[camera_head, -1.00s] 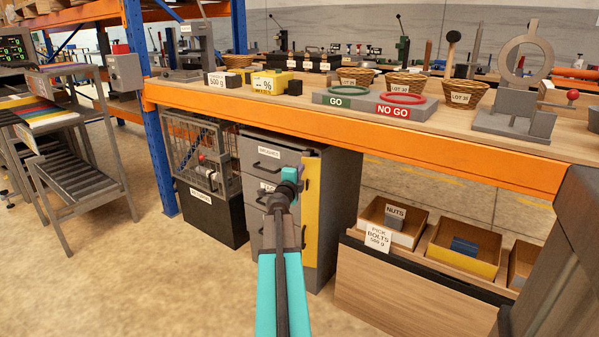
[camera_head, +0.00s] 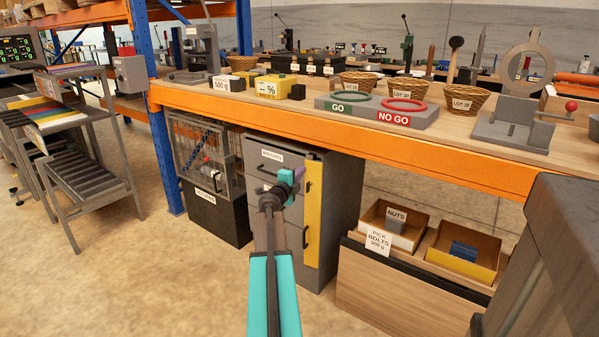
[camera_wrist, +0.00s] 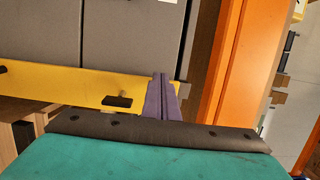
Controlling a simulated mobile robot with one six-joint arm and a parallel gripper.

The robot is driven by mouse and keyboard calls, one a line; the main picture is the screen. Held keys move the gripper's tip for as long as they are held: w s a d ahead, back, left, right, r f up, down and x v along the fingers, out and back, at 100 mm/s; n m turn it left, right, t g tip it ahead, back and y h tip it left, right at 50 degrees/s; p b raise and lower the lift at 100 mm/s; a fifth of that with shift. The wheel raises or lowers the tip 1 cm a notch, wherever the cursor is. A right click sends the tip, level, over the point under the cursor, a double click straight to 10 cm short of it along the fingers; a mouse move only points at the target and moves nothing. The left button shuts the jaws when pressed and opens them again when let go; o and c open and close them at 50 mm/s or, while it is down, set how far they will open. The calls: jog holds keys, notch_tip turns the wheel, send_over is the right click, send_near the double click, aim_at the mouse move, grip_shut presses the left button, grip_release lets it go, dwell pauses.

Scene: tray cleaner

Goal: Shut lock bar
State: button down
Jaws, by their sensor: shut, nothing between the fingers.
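The lock bar is a long yellow plate (camera_head: 314,215) standing upright along the right edge of the grey drawer cabinet's front (camera_head: 272,200). It has a small dark handle. In the wrist view the yellow bar (camera_wrist: 60,84) lies across the picture, with its black handle (camera_wrist: 117,101) just left of my fingers. My gripper (camera_head: 298,176) is in front of the cabinet near the upper part of the bar. Its purple fingers (camera_wrist: 160,95) are shut and empty, and overlap the bar's end in the wrist view. I cannot tell whether they touch it.
An orange-edged bench (camera_head: 350,140) runs above the cabinet. A wire cage on a black box (camera_head: 215,215) stands to the left. Bins of nuts and bolts (camera_head: 463,252) sit on a wooden unit to the right. Floor is clear at front left.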

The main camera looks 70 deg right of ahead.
jog(key=shift+d+p, duration=0.65)
jog(key=shift+p, duration=0.1)
jog(key=shift+w+r, duration=0.1)
jog(key=w+a+p, duration=0.2)
jog(key=w+a, duration=0.1)
jog(key=a, duration=1)
jog(key=shift+a, duration=0.4)
jog(key=shift+w+p, duration=0.15)
jog(key=shift+p, duration=0.15)
